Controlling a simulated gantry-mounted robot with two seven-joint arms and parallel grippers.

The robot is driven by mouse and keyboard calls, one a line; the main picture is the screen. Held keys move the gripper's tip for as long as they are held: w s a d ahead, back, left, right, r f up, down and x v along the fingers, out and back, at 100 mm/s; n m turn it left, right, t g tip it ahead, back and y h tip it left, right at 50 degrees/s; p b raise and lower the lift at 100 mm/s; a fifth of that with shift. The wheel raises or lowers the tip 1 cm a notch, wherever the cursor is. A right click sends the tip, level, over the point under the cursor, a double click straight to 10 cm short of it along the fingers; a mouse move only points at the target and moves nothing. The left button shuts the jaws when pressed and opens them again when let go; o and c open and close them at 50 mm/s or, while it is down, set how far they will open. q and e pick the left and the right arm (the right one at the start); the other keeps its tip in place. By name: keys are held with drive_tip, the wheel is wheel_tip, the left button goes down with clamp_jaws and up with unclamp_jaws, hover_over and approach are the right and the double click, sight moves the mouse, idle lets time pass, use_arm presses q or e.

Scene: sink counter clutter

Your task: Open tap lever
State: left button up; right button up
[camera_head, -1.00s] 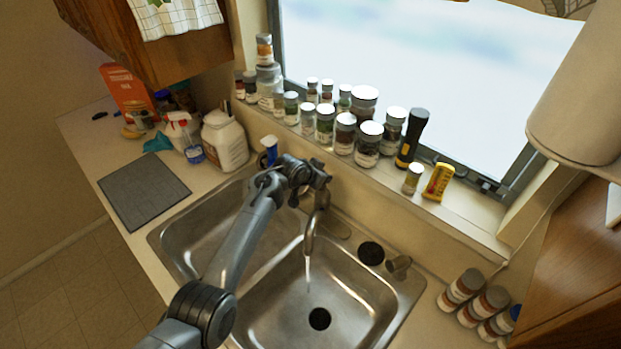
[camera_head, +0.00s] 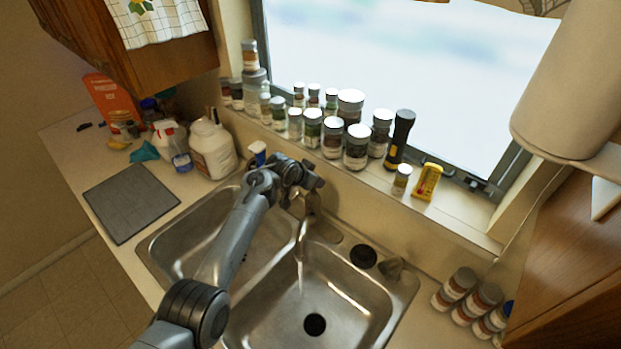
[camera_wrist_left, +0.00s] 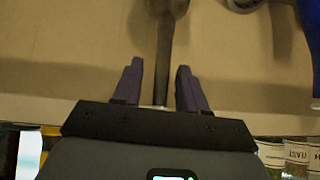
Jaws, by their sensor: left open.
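The metal tap (camera_head: 303,232) rises behind the double sink, its spout over the right basin. A thin stream of water (camera_head: 300,272) falls from the spout. My left gripper (camera_head: 314,184) is above the tap's base and covers its upper part, so the lever cannot be made out in the head view. In the left wrist view my open gripper (camera_wrist_left: 159,68) has one finger on each side of a long grey bar, apparently the tap lever (camera_wrist_left: 166,45). Gaps show beside the bar; contact cannot be told. My right gripper is in no view.
The steel sink (camera_head: 375,318) lies below my left arm. Several jars and a black flashlight (camera_head: 401,138) line the window sill behind the tap. White bottles (camera_head: 213,150) stand left of the sink. A dark mat (camera_head: 130,203) lies on the left counter.

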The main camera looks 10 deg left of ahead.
use_arm(q)
drive_tip(key=shift+s+r, duration=0.1)
drive_tip(key=shift+s+a+r, duration=0.15)
drive_tip(key=shift+s+r, duration=0.15)
drive_tip(key=shift+r, duration=0.1)
drive_tip(key=v, duration=0.9)
drive_tip(key=shift+s, duration=0.2)
drive_tip(key=shift+a, duration=0.15)
